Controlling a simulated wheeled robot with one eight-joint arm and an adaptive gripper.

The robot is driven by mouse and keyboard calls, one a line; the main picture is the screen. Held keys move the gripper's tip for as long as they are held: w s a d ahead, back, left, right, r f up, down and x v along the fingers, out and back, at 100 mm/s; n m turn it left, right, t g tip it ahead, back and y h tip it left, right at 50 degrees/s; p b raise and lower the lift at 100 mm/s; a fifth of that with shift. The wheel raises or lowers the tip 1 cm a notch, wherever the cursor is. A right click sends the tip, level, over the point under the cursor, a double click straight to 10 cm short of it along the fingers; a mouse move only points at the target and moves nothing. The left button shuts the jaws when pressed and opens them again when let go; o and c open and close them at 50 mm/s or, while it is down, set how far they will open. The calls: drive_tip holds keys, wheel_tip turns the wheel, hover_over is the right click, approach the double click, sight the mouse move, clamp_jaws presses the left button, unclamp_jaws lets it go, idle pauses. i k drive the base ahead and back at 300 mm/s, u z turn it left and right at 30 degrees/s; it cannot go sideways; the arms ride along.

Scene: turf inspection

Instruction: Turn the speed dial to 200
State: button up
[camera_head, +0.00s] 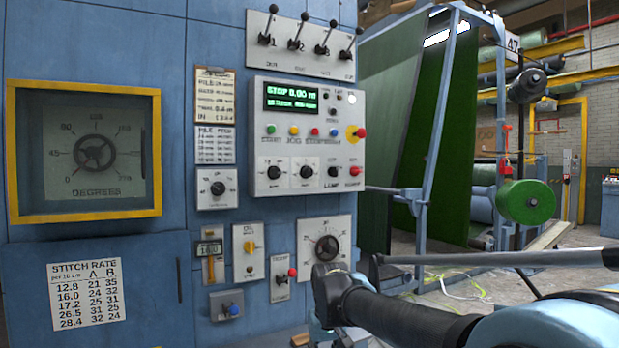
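A square pale plate with a round scale and a dark knob, the large dial (327,246), is on the lower right of the blue machine front. Its label is too small to read, so I cannot tell for sure that it is the speed dial, nor read its setting. My dark arm comes in from the lower right, and its end with my gripper (328,280) is in front of the dial's lower edge. I cannot make out the fingers or whether they touch anything.
A control panel (262,143) with a green display, buttons and small knobs is above the dial. A yellow-framed degrees gauge (60,160) is far left. Green turf (440,130) hangs behind.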

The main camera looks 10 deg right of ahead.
sight(273, 172)
drive_tip(key=z, duration=0.9)
drive_tip(key=k, duration=0.9)
drive_tip(key=u, duration=0.3)
